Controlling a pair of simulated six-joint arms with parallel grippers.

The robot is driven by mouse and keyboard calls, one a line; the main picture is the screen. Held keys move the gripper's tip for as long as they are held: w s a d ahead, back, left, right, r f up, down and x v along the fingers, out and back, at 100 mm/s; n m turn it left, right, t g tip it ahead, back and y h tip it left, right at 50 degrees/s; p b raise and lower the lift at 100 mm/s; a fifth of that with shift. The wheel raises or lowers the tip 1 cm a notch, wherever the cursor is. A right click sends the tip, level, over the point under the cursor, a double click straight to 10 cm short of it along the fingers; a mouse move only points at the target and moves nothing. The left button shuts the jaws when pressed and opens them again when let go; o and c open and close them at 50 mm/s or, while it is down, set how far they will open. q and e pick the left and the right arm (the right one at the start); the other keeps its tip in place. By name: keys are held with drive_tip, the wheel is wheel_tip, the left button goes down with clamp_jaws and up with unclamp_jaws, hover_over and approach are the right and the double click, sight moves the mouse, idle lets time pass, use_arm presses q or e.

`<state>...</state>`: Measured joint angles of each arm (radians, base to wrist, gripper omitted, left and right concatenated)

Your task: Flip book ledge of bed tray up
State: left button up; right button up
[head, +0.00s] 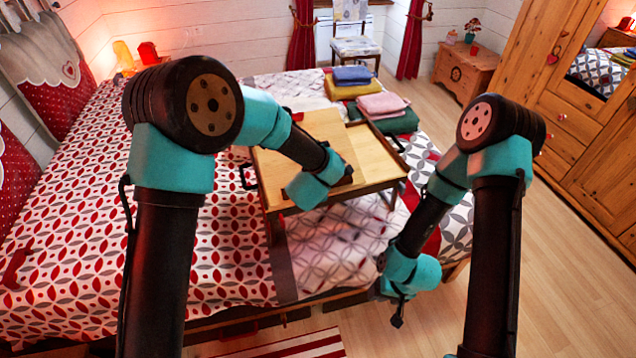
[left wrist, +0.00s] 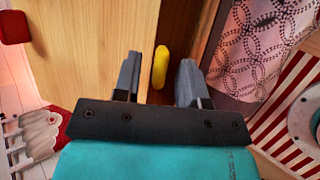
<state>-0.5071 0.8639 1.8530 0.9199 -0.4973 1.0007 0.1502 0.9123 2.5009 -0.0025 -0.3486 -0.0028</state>
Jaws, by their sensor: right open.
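The wooden bed tray (head: 372,166) stands on legs on the bed, and its pale wood top also shows in the left wrist view (left wrist: 85,55). A small yellow piece (left wrist: 161,67) shows at the tray's edge in the left wrist view. My left gripper (left wrist: 160,78) is open, its fingers apart on either side of the yellow piece, with gaps visible. In the head view its fingers are hidden behind my left arm over the tray. My right gripper (head: 397,308) is open and empty, low beyond the bed's front edge.
Folded towels, pink (head: 382,104), yellow (head: 352,90) and blue (head: 352,75), lie behind the tray. Patterned bedding (head: 80,250) surrounds it. The wooden floor (head: 560,270) at right is clear. A wardrobe (head: 575,105) and chest (head: 468,72) stand farther back.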

use_arm(q)
drive_tip(key=shift+c, duration=0.3)
clamp_jaws()
drive_tip(key=shift+s+f+t, duration=0.1)
drive_tip(key=shift+s+t, duration=0.15)
drive_tip(key=shift+t, duration=0.15)
drive_tip(key=shift+s+d+f+m+t+y, duration=0.15)
drive_tip(key=shift+s+m+t, duration=0.2)
drive_tip(key=shift+t, duration=0.6)
drive_tip(key=shift+s+d+f+m+t+y, duration=0.1)
drive_tip(key=shift+s+f+m+t, duration=0.15)
drive_tip(key=shift+t, duration=0.75)
drive_tip(key=shift+s+d+f+m+t+y, duration=0.1)
drive_tip(key=shift+s+m+t, duration=0.3)
drive_tip(key=shift+t, duration=0.55)
